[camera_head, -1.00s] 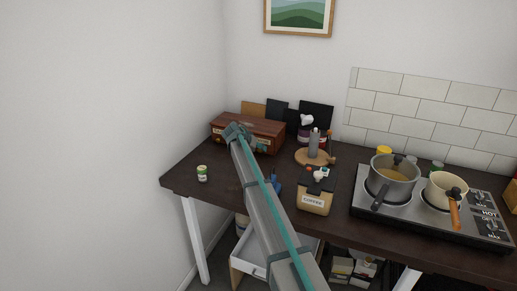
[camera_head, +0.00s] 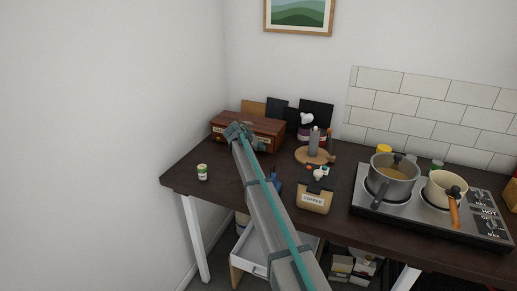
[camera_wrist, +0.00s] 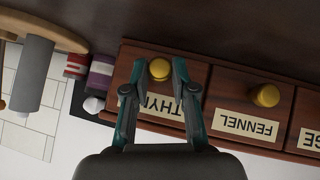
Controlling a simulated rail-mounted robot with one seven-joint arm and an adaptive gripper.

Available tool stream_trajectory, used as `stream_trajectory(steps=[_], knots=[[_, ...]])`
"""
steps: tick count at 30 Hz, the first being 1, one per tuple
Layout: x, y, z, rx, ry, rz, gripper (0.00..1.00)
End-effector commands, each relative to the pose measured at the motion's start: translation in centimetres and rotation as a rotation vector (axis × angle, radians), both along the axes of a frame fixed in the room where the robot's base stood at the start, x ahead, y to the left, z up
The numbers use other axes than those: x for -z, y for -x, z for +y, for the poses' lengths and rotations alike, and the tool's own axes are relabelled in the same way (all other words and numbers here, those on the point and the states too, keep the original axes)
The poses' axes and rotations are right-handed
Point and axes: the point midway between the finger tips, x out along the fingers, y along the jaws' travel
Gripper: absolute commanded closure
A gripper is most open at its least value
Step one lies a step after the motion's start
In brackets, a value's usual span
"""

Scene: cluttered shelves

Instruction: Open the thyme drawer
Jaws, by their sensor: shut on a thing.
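The thyme drawer (camera_wrist: 153,104) is a dark wood front with a cream label, seen upside down in the wrist view. Its round yellow knob (camera_wrist: 160,69) sits between the fingertips of my gripper (camera_wrist: 159,64), which is shut on it. The fingers cover parts of the label. I cannot tell whether the drawer front stands out from its neighbours. In the head view, the wooden drawer box (camera_head: 268,130) stands at the back left of the table, and my gripper (camera_head: 239,133) is at its front, hiding part of it.
The fennel drawer (camera_wrist: 243,116) with its own knob (camera_wrist: 265,95) is beside it.

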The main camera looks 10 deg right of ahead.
Motion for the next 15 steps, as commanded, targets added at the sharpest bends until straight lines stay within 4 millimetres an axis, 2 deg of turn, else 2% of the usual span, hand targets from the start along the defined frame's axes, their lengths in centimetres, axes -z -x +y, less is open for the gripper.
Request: stream_trajectory(steps=[5, 15], knots=[[0.2, 1.1, 0.6, -0.001, 0.0, 0.0, 1.0], [0.3, 8.1, 4.8, -0.002, 0.001, 0.0, 1.0]])
